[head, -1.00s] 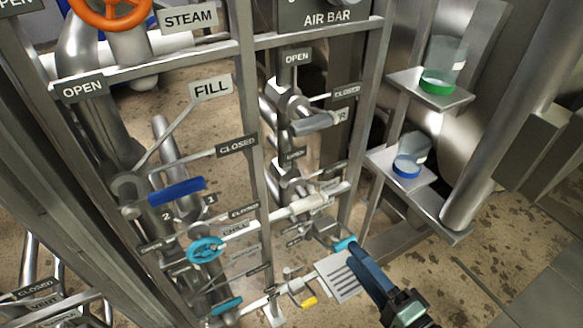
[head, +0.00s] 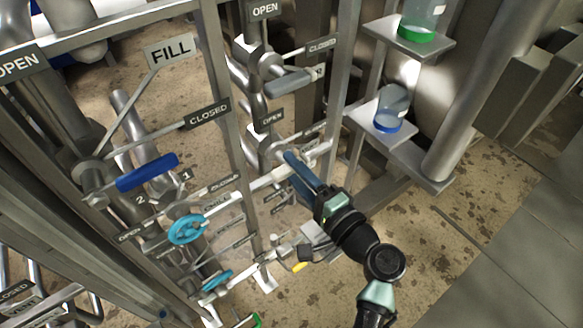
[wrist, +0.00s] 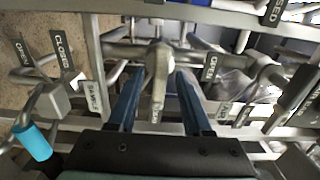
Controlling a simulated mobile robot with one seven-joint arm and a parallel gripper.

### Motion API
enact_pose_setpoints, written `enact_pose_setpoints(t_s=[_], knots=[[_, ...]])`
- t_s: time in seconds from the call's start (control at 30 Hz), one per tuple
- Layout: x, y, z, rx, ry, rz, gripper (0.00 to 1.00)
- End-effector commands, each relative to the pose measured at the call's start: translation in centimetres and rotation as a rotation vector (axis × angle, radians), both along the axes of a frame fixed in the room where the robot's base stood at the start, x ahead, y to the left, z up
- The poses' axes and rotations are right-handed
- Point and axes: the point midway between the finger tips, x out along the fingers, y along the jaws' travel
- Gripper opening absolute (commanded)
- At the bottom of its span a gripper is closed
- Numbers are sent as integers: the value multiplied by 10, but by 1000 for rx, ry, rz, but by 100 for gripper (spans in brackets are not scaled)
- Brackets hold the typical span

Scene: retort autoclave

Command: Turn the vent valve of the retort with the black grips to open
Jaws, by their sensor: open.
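My gripper (head: 289,160) is in the middle of the head view, in front of the pipe rack. Its blue fingers also show in the wrist view (wrist: 159,72), apart, with a grey metal valve stem (wrist: 158,78) between them. I cannot tell whether they touch it. In the wrist view a dark grip-like bar (wrist: 294,87) is at the right edge, near OPEN plates (wrist: 210,68). I cannot tell which valve it belongs to.
Shelves with a green-based jar (head: 418,20) and a blue-based jar (head: 391,110) stand right. Open floor (head: 470,225) lies at right.

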Motion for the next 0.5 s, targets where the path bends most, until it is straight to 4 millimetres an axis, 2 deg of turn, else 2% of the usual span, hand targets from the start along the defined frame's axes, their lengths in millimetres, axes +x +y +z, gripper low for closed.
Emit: enact_pose_setpoints(t_s=[0.13,0.4,0.43,0.5], knots=[[8,5,0,-1,1,-1,50],[9,6,0,-1,1,-1,50],[9,6,0,-1,1,-1,48],[9,6,0,-1,1,-1,36]])
